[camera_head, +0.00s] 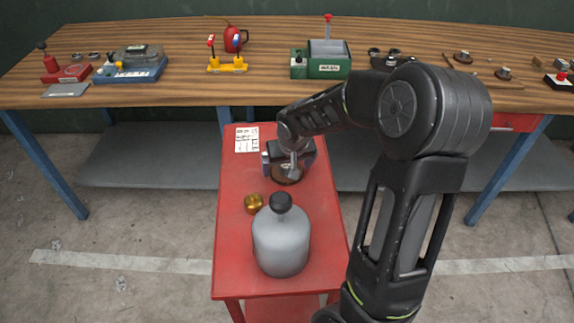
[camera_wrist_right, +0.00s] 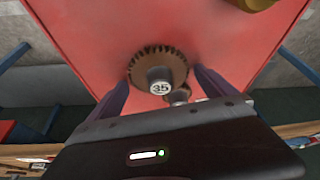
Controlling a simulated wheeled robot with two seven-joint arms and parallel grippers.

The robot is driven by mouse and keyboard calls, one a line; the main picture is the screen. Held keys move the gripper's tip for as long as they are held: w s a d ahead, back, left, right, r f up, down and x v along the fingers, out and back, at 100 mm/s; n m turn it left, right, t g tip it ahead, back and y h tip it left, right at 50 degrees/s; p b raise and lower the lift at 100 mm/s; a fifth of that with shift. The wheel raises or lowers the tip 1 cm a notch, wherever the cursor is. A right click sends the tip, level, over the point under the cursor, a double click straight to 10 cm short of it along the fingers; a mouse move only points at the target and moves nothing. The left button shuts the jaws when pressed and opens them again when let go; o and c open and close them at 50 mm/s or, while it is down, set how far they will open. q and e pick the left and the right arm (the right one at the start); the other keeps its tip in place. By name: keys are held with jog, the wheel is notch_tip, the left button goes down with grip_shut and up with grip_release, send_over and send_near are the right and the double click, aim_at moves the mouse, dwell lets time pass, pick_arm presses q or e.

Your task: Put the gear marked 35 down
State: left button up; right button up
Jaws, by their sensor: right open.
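The gear marked 35 (camera_wrist_right: 158,66) is a brown toothed disc with a pale hub bearing the number, and it lies on the red cart top (camera_wrist_right: 92,50). In the head view the gear (camera_head: 287,175) is partly hidden under my right gripper (camera_head: 289,160). In the right wrist view my right gripper (camera_wrist_right: 160,84) is open, with one finger on each side of the gear's hub end and gaps between fingers and gear. A small metal part shows beside the hub, partly hidden by the gripper. My left gripper is not in view.
A grey bottle-like weight with a black knob (camera_head: 281,240) and a brass piece (camera_head: 254,203) stand on the cart in front of the gear. A paper sheet (camera_head: 246,139) lies at its back left. The wooden bench (camera_head: 180,85) behind carries several tools.

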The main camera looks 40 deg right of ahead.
jog(key=shift+r, duration=0.35)
jog(key=v, duration=1.1)
jog(key=shift+s+r, duration=0.25)
jog(key=shift+r, duration=0.05)
